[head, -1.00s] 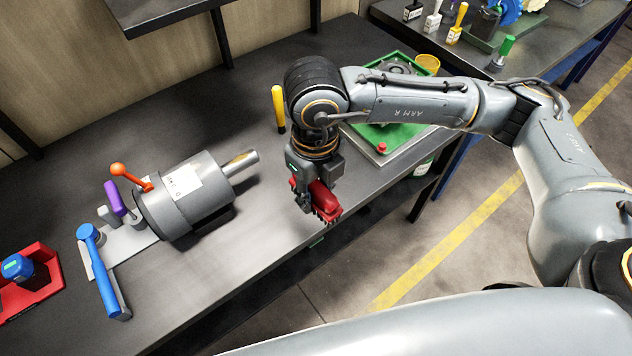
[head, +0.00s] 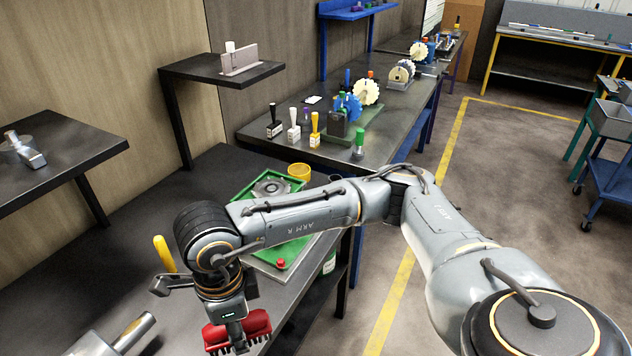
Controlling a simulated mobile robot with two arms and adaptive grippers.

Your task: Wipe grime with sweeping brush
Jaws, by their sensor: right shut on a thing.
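My right gripper (head: 231,326) is shut on a red brush (head: 257,324) near the bottom of the head view. The brush's bristles point down and are partly cut off by the frame's lower edge. The brush is over the front part of the dark workbench (head: 130,270); I cannot tell whether it touches the top. A green tray (head: 296,250) with a round grey part (head: 270,188) lies behind my right arm, which hides part of it. I cannot make out any clear grime.
A yellow handle (head: 164,253) stands left of the gripper, and a metal shaft (head: 134,332) is at the lower left. A yellow cup (head: 299,171) is behind the tray. A second bench (head: 390,118) holds several stamps and gears. Open floor (head: 510,180) lies right.

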